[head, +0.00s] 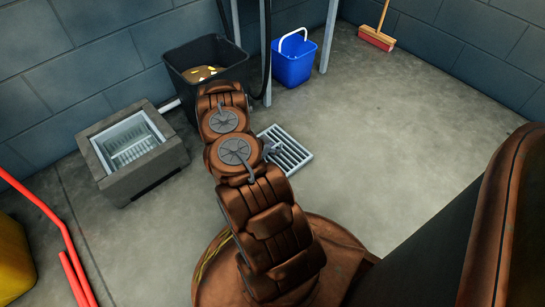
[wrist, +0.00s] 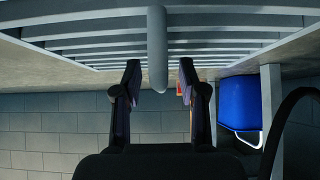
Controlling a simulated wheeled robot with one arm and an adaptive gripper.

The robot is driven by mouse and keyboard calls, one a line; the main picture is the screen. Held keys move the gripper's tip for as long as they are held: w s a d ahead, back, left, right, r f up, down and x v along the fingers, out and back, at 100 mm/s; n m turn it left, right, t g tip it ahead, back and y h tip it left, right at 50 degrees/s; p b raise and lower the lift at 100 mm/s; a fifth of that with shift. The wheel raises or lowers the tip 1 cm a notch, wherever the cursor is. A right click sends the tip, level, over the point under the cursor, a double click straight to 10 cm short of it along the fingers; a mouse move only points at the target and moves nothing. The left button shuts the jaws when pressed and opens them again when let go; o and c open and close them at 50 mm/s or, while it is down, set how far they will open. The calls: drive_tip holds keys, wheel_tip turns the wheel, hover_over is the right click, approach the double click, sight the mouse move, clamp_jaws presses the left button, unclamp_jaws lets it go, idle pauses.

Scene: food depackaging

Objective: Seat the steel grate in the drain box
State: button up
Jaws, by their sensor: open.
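The steel grate (head: 293,147) lies on the concrete floor right of my arm, which hides part of it. In the wrist view its bars (wrist: 85,42) run across the top. A grey rounded post (wrist: 157,40) stands out in front of the bars. My gripper (wrist: 160,76) is open, with one finger on each side of the post and a visible gap on both sides. In the head view my arm mostly hides the gripper. The drain box (head: 150,177) is a grey block at left with a pale, open recess holding a light slatted insert (head: 132,149).
A blue bucket (head: 292,62) stands between grey posts, and a broom (head: 377,38) leans at the wall. Red rails (head: 52,225) and a yellow object (head: 12,258) are at left. Floor at right is clear.

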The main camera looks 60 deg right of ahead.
clamp_jaws()
idle(0.3)
idle(0.5)
